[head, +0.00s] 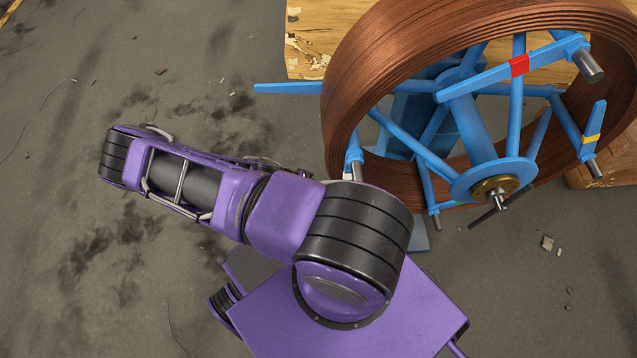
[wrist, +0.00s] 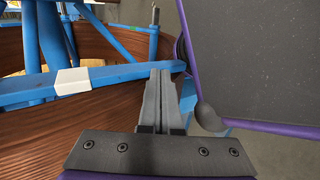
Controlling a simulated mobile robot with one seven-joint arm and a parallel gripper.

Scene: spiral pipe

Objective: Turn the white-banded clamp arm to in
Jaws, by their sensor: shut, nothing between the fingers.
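The white-banded clamp arm (wrist: 110,76) is a blue bar that runs across the left and middle of the wrist view. Its white band (wrist: 73,81) sits left of my gripper (wrist: 160,74). My gripper is shut and empty. Its fingertips overlap the bar near the bar's right end; I cannot tell whether they touch it.
A large coil of brown pipe (head: 345,100) surrounds a blue spoked reel with a brass hub (head: 494,188). Other blue clamp arms carry a red band (head: 519,66) and a yellow band (head: 591,138). Wooden boards (head: 310,30) lie behind. The floor at left is open.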

